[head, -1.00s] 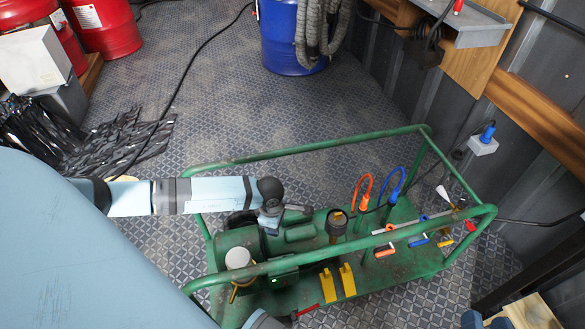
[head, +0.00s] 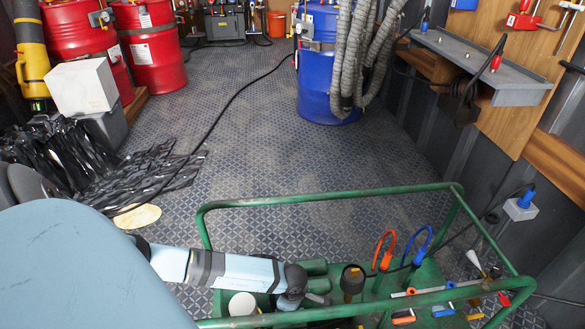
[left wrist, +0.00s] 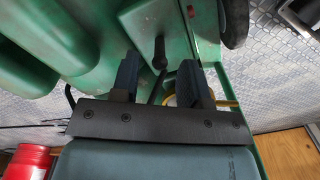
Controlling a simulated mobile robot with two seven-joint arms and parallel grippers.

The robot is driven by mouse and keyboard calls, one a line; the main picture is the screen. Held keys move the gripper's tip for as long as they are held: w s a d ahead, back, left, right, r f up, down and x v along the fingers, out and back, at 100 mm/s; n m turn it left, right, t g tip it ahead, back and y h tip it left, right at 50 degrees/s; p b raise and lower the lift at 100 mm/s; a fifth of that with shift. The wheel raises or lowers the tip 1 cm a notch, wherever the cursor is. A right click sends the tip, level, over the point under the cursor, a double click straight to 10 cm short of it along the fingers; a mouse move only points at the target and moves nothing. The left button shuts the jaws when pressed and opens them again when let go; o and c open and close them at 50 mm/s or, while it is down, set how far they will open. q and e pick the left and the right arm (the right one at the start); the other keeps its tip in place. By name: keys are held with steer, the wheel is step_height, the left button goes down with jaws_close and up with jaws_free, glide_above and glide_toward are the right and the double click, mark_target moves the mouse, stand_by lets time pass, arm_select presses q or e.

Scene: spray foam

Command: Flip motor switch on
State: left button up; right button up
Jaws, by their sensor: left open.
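The green wheeled motor cart (head: 330,197) stands at the bottom of the head view, its lower part cut off. My left gripper (head: 316,298) is over the cart's green motor housing, beside the black-topped cylinder (head: 352,280). In the left wrist view my left gripper (left wrist: 162,80) is open, its two dark fingers pointing at the green body (left wrist: 135,25). A dark lever with a rounded end (left wrist: 160,52) shows between the fingertips, seemingly not clamped. It may be the motor switch; its on or off position cannot be told. My right gripper is not in view.
Orange (head: 385,245) and blue (head: 418,243) hose loops rise from the cart. A blue barrel (head: 325,85) with grey hoses and red barrels (head: 150,45) stand behind. A black cable crosses the floor (head: 250,130), which is largely clear in the middle.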

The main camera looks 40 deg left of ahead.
arm_select(q)
steer(key=shift+f+b, duration=0.4)
steer(key=shift+f, duration=1.25)
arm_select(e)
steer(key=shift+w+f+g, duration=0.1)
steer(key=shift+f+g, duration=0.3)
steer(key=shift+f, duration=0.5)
